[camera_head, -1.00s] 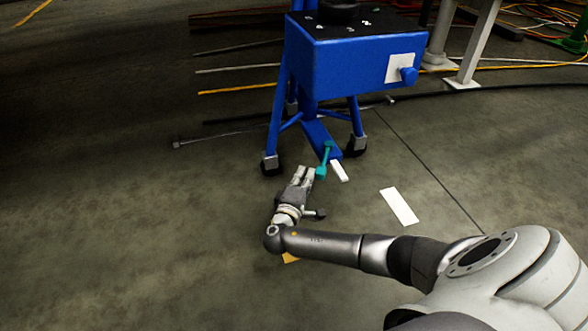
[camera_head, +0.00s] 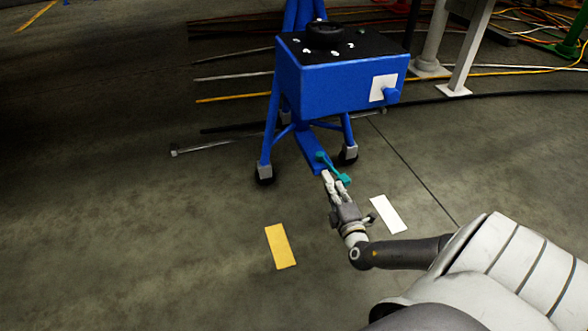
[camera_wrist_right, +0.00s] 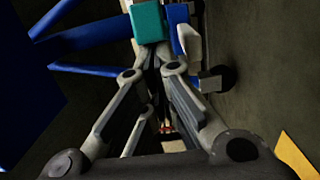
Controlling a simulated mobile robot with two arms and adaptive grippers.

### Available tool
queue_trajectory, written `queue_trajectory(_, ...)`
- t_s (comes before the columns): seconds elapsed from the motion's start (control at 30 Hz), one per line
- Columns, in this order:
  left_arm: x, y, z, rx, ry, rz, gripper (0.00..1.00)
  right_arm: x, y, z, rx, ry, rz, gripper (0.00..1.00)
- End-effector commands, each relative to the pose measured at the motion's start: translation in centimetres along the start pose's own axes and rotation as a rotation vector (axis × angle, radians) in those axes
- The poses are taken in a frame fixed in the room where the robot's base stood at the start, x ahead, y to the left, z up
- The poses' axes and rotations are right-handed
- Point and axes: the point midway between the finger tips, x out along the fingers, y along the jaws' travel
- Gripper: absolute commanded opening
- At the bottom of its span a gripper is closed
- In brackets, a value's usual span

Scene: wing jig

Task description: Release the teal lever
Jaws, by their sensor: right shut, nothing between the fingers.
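The teal lever (camera_head: 330,166) sits at the end of a low blue foot (camera_head: 311,150) of the blue stand. It slants down to the right in the head view, with a knob at its lower end. My right gripper (camera_head: 335,180) is shut and empty, low over the floor, with its fingertips right by the lever. In the right wrist view a teal block (camera_wrist_right: 147,22) of the lever shows just beyond the closed fingertips (camera_wrist_right: 151,58). I cannot tell whether they touch it. My left gripper is out of view.
The blue stand's box (camera_head: 340,88) with a black top rises behind the lever, on casters (camera_head: 264,174). A yellow floor mark (camera_head: 280,246) and a white floor mark (camera_head: 388,214) lie either side of my gripper. Rods and cables lie behind. Front-left floor is clear.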

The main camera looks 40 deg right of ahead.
Motion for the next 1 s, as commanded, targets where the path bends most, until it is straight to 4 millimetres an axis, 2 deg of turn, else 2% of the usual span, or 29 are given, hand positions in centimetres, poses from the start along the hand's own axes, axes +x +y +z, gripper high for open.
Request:
queue_trajectory(0.3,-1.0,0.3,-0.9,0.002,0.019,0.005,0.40,0.5,-0.3,3.5,0.001,-0.002,-0.001,0.00)
queue_trajectory(0.5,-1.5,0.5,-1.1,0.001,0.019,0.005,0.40,1.1,-0.2,5.2,0.002,-0.004,-0.001,0.00)
queue_trajectory(1.0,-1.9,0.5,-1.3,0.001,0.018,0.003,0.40,1.8,0.1,6.7,0.003,-0.006,0.003,0.00)
